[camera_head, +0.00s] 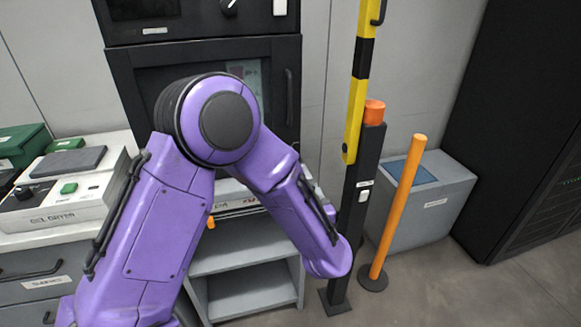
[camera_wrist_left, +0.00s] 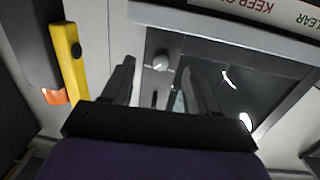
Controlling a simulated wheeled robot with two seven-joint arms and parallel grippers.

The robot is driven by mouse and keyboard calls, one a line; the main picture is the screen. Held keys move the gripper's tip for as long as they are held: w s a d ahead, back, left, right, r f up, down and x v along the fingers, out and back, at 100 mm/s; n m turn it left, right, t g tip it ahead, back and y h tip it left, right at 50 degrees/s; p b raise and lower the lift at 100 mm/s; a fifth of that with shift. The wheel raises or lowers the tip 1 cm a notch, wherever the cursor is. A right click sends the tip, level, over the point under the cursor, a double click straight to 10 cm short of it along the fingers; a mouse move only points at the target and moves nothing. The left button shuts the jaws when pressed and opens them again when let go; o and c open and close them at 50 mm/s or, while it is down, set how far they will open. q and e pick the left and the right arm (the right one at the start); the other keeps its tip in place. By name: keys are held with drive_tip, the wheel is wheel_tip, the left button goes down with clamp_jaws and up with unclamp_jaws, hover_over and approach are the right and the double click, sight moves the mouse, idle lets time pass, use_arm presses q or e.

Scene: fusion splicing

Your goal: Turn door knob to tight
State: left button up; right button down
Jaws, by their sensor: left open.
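A small round grey knob (camera_wrist_left: 160,61) sits on a dark panel in the left wrist view, seen between and beyond my fingers. My left gripper (camera_wrist_left: 160,82) is open, one dark finger on each side of the line to the knob. No contact with it is visible, and the exact distance cannot be told. In the head view a dark knob (camera_head: 229,6) with a white mark shows at the top edge, on the black cabinet (camera_head: 125,75); I cannot tell whether it is the same knob. My purple left arm hides much of the cabinet, and its gripper is not visible there. My right gripper is not in view.
A yellow-black barrier arm (camera_head: 355,110) on a dark post (camera_head: 357,200) and an orange pole (camera_head: 400,205) stand right of my arm. A grey bin (camera_head: 437,200) is behind them. A gel dryer (camera_head: 62,208) stands left. Grey shelves (camera_head: 245,262) are below the cabinet.

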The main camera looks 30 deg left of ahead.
use_arm(q)
drive_tip(key=shift+n+g+y, duration=0.4)
drive_tip(key=shift+n+y, duration=0.2)
drive_tip(key=shift+y, duration=0.1)
drive_tip(key=w+a+r, duration=0.1)
drive_tip(key=w+a, duration=0.1)
drive_tip(key=w+a+r, duration=0.1)
drive_tip(key=w+a, duration=0.1)
drive_tip(key=a, duration=0.1)
drive_tip(key=w+a+r+p, duration=0.1)
drive_tip(key=w+a, duration=0.2)
drive_tip(key=shift+w+a+r, duration=0.1)
drive_tip(key=shift+a+r, duration=0.05)
drive_tip(key=shift+r, duration=0.15)
drive_tip(key=c, duration=1)
